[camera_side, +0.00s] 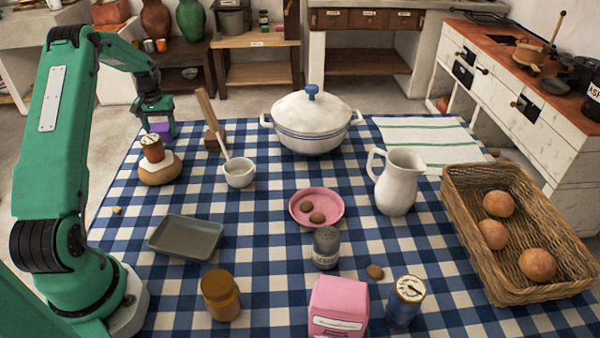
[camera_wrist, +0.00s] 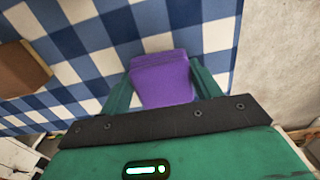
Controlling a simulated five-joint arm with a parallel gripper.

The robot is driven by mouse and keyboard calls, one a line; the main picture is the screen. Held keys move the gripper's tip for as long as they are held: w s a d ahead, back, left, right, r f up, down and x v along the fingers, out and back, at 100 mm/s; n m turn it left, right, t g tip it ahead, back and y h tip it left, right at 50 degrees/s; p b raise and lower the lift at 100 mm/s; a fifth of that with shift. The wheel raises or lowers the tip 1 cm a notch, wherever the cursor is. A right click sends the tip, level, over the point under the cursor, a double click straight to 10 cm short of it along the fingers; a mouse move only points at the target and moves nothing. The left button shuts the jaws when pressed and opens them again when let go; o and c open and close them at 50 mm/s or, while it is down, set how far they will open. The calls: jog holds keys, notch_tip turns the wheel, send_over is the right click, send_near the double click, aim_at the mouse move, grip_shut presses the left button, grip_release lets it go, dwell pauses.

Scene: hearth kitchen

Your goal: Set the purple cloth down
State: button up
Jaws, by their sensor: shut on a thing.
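My gripper (camera_side: 160,118) is at the far left part of the table, fingers pointing down, near the table's far left edge. It is shut on the purple cloth (camera_side: 160,128), which shows as a small purple patch between the fingers. In the wrist view the purple cloth (camera_wrist: 162,80) is a folded block held between the two green fingers of my gripper (camera_wrist: 163,82). The blue and white checked tablecloth (camera_wrist: 95,50) lies below it. I cannot tell whether the cloth touches the table.
A white pot (camera_side: 312,122) is further right.

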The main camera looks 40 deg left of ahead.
aim_at(160, 128)
jog(key=o, duration=1)
jog(key=shift+r, duration=0.1)
notch_tip(160, 128, up, 12)
dwell(0.5)
